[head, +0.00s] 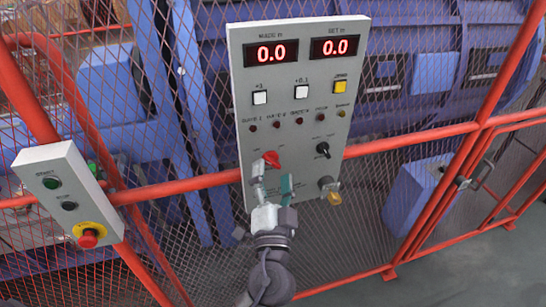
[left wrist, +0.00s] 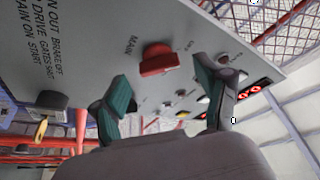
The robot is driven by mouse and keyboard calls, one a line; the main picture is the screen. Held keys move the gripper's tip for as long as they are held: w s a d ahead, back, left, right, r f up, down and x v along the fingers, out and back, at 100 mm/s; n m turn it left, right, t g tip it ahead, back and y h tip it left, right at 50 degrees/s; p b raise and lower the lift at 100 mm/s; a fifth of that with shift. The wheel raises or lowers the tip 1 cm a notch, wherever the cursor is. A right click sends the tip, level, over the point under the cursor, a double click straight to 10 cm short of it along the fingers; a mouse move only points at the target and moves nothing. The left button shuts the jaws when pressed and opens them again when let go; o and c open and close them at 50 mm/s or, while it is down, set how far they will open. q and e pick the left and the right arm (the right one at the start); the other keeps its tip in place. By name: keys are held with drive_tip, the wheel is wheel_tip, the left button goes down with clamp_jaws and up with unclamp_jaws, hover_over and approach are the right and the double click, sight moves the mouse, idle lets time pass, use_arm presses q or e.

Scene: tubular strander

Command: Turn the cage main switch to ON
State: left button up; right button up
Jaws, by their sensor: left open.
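The cage main switch is a red rotary knob (head: 271,159) low on the left of the grey control panel (head: 293,95). In the left wrist view the red knob (left wrist: 158,60) sits beside the word MAIN. Its labels are too small in the head view to tell its setting. My left gripper (head: 272,184) is open just below and in front of the knob. In the left wrist view its two green-padded fingers (left wrist: 165,90) are spread apart with the knob beyond and between them, apparently not touching it. My right gripper is not in view.
Right of the red knob are a black selector (head: 322,149) and a key switch (head: 329,186) with a yellow tag. A start/stop box (head: 66,195) with a red emergency button (head: 88,238) hangs at left. Red rails (head: 400,145) and mesh fence stand behind the panel.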

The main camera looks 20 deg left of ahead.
use_arm(q)
drive_tip(key=shift+x, duration=1)
drive_tip(key=shift+c, duration=0.2)
drive_tip(key=c, duration=1.1)
drive_tip(key=shift+c, duration=0.2)
drive_tip(key=shift+p, duration=0.4)
